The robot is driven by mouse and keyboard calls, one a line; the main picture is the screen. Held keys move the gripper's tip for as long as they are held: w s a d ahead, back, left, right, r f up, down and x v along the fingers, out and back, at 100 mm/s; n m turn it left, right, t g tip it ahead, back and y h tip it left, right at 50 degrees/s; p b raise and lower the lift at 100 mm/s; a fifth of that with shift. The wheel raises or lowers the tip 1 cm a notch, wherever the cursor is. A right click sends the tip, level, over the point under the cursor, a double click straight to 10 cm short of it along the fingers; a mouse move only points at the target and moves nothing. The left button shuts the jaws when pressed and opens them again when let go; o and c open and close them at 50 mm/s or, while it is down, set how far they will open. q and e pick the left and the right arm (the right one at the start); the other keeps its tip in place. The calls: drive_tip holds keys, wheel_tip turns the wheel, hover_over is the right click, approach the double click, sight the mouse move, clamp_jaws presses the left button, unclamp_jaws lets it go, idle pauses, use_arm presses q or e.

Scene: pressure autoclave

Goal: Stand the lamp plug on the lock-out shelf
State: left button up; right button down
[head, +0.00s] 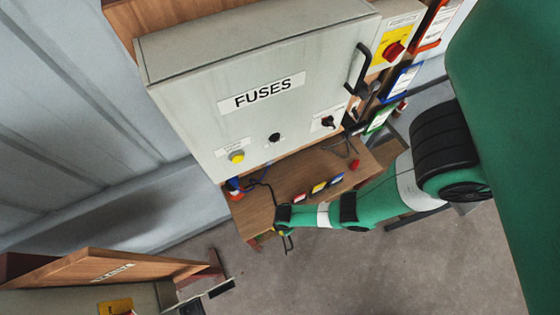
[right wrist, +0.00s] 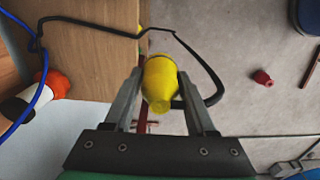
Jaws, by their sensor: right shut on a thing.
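The yellow plug (right wrist: 160,85), which I take to be the lamp plug, is between the two fingers of my right gripper (right wrist: 160,92) in the right wrist view. The gripper is shut on it. A black cable runs from near the plug across the wooden surface. In the head view my right gripper (head: 285,238) is at the front left edge of the wooden shelf (head: 262,222) below the fuse box, and the plug is only a small yellow spot. I cannot tell which shelf is the lock-out shelf. My left gripper is not in view.
The grey FUSES box (head: 210,120) stands above the wooden shelf. An orange-red plug (right wrist: 52,84) with a blue cable lies at the wood's left side. A small red piece (right wrist: 262,77) is to the right of the gripper. A wooden cabinet (head: 60,272) is at lower left.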

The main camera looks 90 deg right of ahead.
drive_tip(key=shift+w+d+f+b, duration=0.2)
drive_tip(key=shift+f+b, duration=0.1)
drive_tip(key=shift+b, duration=0.1)
drive_tip(key=b, duration=0.6)
approach(267, 211)
drive_tip(key=s+a+r, duration=0.3)
drive_tip(key=f+b, duration=0.1)
drive_tip(key=w+d+f+b, duration=0.1)
drive_tip(key=f+b, duration=0.1)
drive_tip(key=w+d+f+b, duration=0.1)
drive_tip(key=b, duration=0.1)
drive_tip(key=shift+w+d+f, duration=0.1)
drive_tip(key=shift+w+f, duration=0.05)
drive_tip(key=shift+w+d+b, duration=0.15)
drive_tip(key=shift+d+b, duration=0.05)
drive_tip(key=shift+b, duration=0.15)
drive_tip(key=f+b, duration=0.2)
drive_tip(key=b, duration=0.1)
drive_tip(key=f+b, duration=0.1)
drive_tip(key=f, duration=0.1)
drive_tip(key=shift+w+d, duration=0.3)
drive_tip(key=shift+r, duration=0.15)
